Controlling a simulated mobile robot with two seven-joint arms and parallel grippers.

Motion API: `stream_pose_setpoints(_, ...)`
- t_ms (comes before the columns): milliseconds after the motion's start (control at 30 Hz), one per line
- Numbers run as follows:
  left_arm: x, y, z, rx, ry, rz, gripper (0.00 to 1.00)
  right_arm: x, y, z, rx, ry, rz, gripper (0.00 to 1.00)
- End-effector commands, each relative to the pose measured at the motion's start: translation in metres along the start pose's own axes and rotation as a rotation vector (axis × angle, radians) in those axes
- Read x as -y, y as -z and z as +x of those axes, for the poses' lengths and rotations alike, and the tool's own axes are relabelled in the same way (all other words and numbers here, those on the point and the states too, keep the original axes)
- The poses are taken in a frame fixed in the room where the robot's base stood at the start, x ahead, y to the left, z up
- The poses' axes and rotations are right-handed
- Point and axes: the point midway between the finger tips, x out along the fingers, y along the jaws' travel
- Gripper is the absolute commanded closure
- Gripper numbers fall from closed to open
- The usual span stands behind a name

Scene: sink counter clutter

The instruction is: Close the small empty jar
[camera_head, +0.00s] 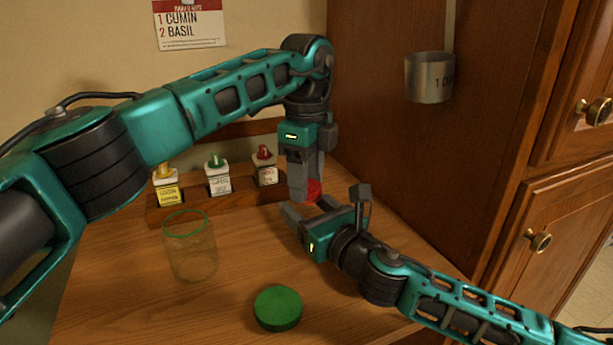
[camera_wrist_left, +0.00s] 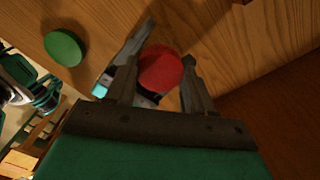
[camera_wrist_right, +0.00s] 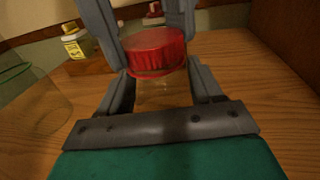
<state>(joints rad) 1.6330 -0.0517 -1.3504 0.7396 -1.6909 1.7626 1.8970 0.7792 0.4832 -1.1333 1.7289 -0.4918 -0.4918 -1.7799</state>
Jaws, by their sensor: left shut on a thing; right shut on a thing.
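The small jar (camera_wrist_right: 163,96) is clear and looks empty. It stands upright between the fingers of my right gripper (camera_head: 308,212), which is shut on it. The red lid (camera_wrist_right: 153,51) sits level at the jar's mouth in the right wrist view. My left gripper (camera_head: 305,190) points down from above and is shut on the lid's sides. The lid also shows in the head view (camera_head: 314,190) and between the left fingers in the left wrist view (camera_wrist_left: 161,69). I cannot tell whether the lid is screwed tight. The jar is mostly hidden in the head view.
A larger open glass jar (camera_head: 190,252) with a green rim stands on the left. Its green lid (camera_head: 278,308) lies on the wooden counter in front. A rack (camera_head: 207,209) with several spice bottles is behind. A metal cup (camera_head: 429,80) hangs on the cabinet wall.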

Motion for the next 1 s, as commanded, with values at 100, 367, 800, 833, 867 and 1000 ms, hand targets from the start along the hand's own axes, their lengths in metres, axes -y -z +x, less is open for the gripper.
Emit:
stream_pose_setpoints(100, -0.0001, 0.0002, -0.0004, 0.0, 0.0, 0.181, 0.84, 0.0003, 0.0004, 0.0, -0.001, 0.001, 0.0, 1.0)
stream_pose_setpoints(367, -0.0004, 0.0002, 0.0002, 0.0, -0.001, 0.691, 0.84, 0.0005, 0.0005, 0.0, -0.001, 0.001, 0.0, 1.0)
stream_pose_setpoints(800, -0.0002, 0.0003, 0.0005, -0.001, 0.001, 1.552, 0.84, 0.0006, 0.0005, 0.0001, -0.001, 0.002, 0.0, 1.0)
stream_pose_setpoints(833, -0.0002, 0.0003, 0.0005, -0.001, 0.001, 1.611, 0.84, 0.0006, 0.0005, 0.0001, -0.001, 0.002, 0.0, 1.0)
stream_pose_setpoints(867, -0.0003, 0.0003, 0.0006, -0.001, 0.0, 1.67, 0.84, 0.0006, 0.0005, 0.0001, -0.001, 0.002, 0.0, 1.0)
stream_pose_setpoints(1000, -0.0003, 0.0, 0.0009, -0.001, 0.0, 1.944, 0.84, 0.0007, 0.0005, 0.0001, -0.001, 0.002, 0.0, 1.0)
